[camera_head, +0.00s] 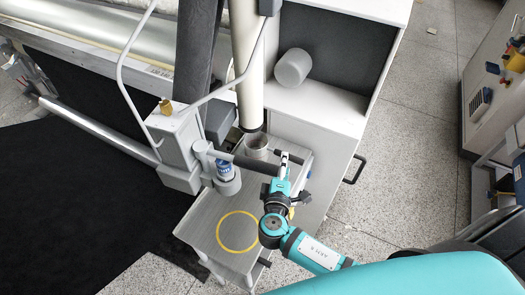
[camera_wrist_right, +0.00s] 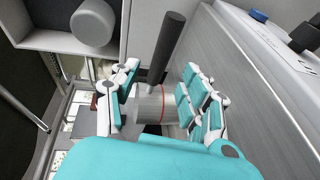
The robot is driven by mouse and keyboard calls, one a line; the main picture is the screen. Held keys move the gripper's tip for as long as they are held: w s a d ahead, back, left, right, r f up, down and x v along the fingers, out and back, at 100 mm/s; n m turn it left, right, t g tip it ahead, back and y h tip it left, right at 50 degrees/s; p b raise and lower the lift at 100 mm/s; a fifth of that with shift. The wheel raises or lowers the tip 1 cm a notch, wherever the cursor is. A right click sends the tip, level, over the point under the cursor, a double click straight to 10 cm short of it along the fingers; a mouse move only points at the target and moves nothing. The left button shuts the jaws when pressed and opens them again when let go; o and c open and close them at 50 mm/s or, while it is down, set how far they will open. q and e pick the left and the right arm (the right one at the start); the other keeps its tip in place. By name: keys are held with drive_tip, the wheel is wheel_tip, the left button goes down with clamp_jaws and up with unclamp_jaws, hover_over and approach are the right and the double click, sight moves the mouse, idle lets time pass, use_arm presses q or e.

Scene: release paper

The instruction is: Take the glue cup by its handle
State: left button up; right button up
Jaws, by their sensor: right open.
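The glue cup (camera_head: 257,142) is a grey metal cup near the far end of the grey cart, below a pale vertical tube. In the right wrist view the cup (camera_wrist_right: 153,104) shows a thin red line, and its dark handle (camera_wrist_right: 167,45) sticks out toward the top of the picture. My right gripper (camera_head: 284,166) is at the handle, beside the cup. In the wrist view my right gripper (camera_wrist_right: 160,98) is open, with fingers on both sides of the cup and handle. Whether they touch is unclear. My left gripper is not in view.
The cart top has a yellow ring (camera_head: 238,232) around a bare area. A grey machine block (camera_head: 177,140) and a dark bar stand close left of my gripper. A white cabinet (camera_head: 310,135) with a grey cylinder (camera_head: 293,67) on its shelf is behind. Speckled floor lies right.

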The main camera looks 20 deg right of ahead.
drive_tip(key=p+x, duration=0.1)
drive_tip(key=x, duration=0.3)
drive_tip(key=shift+w+d, duration=0.2)
drive_tip(key=shift+d, duration=0.15)
drive_tip(key=shift+r, duration=0.1)
drive_tip(key=shift+c, duration=0.2)
clamp_jaws()
drive_tip(key=shift+r, duration=0.1)
